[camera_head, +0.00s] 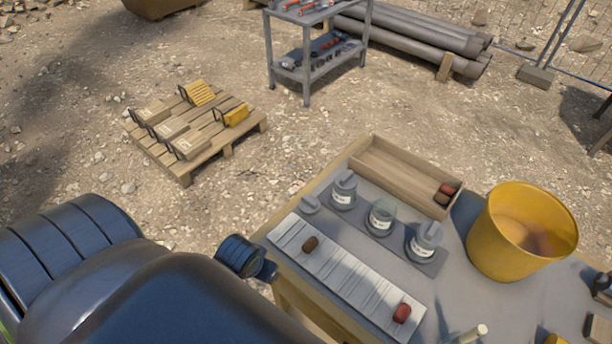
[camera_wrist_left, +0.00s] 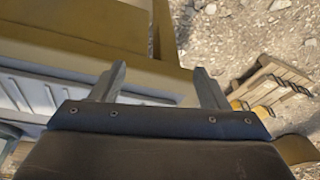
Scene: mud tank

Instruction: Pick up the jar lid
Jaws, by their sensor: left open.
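In the head view a small grey jar lid (camera_head: 311,204) with a knob lies on the table, left of a row of jars. The left jar (camera_head: 343,195) and right jar (camera_head: 421,247) wear similar grey lids, while the middle jar (camera_head: 381,219) stands without one. My left gripper (camera_wrist_left: 163,85) shows in the left wrist view, open, with nothing between its fingers. In the head view my left arm comes in at the lower left, beside the table's left edge and apart from the lid. The lid cannot be made out in the wrist view. My right gripper is not seen.
A pale ribbed tray (camera_head: 343,285) with reddish-brown pieces lies in front of the jars. A wooden box (camera_head: 390,182) stands behind them, and a yellow bucket (camera_head: 510,235) stands to the right. A loaded pallet (camera_head: 187,180) lies on the gravel beyond the table.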

